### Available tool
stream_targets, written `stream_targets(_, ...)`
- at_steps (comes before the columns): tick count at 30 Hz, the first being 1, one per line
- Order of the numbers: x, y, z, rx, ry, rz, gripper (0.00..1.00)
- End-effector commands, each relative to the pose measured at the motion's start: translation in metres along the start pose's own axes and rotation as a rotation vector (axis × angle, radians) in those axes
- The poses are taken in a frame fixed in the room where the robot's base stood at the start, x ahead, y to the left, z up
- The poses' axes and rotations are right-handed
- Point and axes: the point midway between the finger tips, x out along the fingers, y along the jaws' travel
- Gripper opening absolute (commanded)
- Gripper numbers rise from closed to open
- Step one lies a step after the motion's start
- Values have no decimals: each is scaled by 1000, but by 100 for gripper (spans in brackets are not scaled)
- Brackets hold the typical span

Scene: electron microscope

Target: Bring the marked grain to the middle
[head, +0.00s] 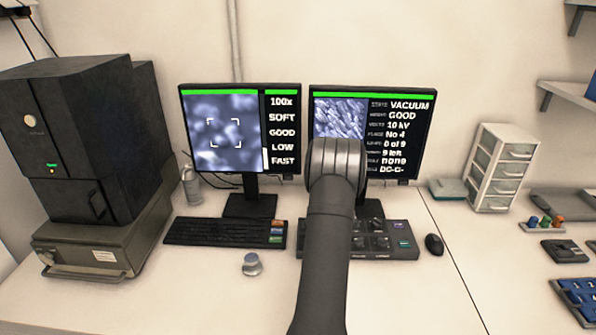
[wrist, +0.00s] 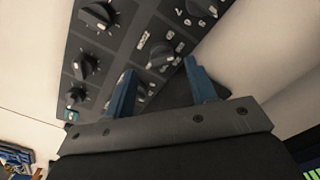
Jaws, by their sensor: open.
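The left monitor (head: 240,137) shows a blurred grey grain picture with white corner brackets around its middle. I cannot tell a marked grain apart in the blur. Its side text reads 100x, SOFT, GOOD, LOW, FAST. The control panel (head: 385,243) with black knobs lies in front of the right monitor (head: 367,133), partly hidden by my arm. In the wrist view, my gripper (wrist: 160,68) is open and empty, its blue fingers over the panel. A black knob (wrist: 161,54) with numerals around it shows between the fingertips; touching cannot be told. In the head view my arm hides the gripper.
A keyboard (head: 224,232) and a small round metal piece (head: 252,264) lie left of my arm. A mouse (head: 434,244) lies right of the panel. The dark microscope (head: 80,140) stands at the left, a drawer unit (head: 502,168) at the right. The front desk is mostly clear.

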Motion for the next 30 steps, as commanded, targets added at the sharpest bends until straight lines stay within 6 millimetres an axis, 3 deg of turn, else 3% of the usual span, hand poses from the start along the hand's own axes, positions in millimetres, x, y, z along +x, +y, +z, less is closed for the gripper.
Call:
stream_targets(9, -86, 35, 36, 492, 3, -3, 52)
stream_targets(13, -113, 50, 52, 686, 2, -3, 52)
stream_targets(17, -128, 59, 63, 801, 1, -2, 52)
stream_targets(23, -120, 61, 66, 840, -1, 1, 52)
stream_targets(30, -74, 61, 66, 837, -2, 3, 52)
